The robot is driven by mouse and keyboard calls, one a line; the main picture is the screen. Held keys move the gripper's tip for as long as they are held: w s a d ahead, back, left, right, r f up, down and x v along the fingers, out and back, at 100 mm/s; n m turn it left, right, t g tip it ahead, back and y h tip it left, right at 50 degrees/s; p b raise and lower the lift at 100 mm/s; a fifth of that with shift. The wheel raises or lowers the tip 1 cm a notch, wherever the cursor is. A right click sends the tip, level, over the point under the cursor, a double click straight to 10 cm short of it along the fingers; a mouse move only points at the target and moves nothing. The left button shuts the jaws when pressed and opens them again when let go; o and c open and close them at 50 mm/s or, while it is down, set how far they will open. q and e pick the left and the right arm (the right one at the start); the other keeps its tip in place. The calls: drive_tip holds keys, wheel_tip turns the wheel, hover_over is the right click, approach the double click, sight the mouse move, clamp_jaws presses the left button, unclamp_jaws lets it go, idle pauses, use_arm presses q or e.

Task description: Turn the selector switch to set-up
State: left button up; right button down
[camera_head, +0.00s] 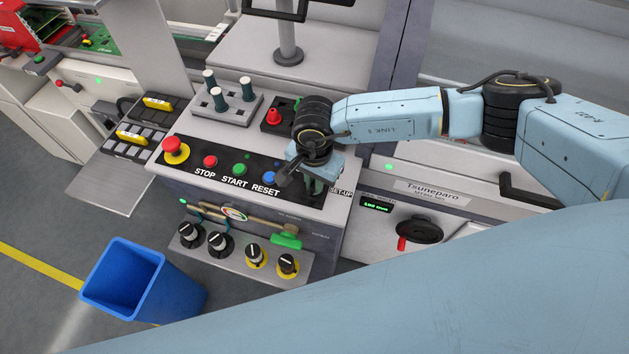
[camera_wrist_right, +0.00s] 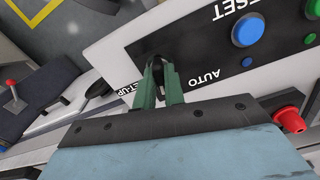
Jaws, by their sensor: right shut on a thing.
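The selector switch (camera_wrist_right: 157,62) is a dark knob at the right end of the black control strip, between the AUTO and SET-UP labels in the right wrist view. My right gripper (camera_wrist_right: 160,86) is shut on it, with a green finger on each side. The fingers hide much of the knob, so I cannot tell which label it points to. In the head view my right gripper (camera_head: 314,184) covers the switch, and only the SET-UP label (camera_head: 341,191) shows beside it. My left gripper is not in view.
Left along the strip are the blue RESET button (camera_head: 269,178), green START button (camera_head: 239,169), red STOP button (camera_head: 210,161) and a red mushroom button (camera_head: 175,148). Several black knobs sit below. A blue bin (camera_head: 125,280) stands on the floor at lower left.

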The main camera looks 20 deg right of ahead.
drive_tip(key=m+b, duration=0.2)
drive_tip(key=m, duration=0.2)
drive_tip(key=shift+f+m, duration=0.1)
drive_tip(key=shift+m, duration=0.2)
drive_tip(key=m+b, duration=0.1)
drive_tip(key=m, duration=0.3)
drive_tip(key=shift+m+b, duration=0.3)
drive_tip(key=shift+b, duration=0.1)
drive_tip(key=c, duration=1.5)
unclamp_jaws()
wheel_tip(320, 180, up, 14)
drive_tip(key=shift+f+b, duration=0.15)
drive_tip(key=shift+b, duration=0.6)
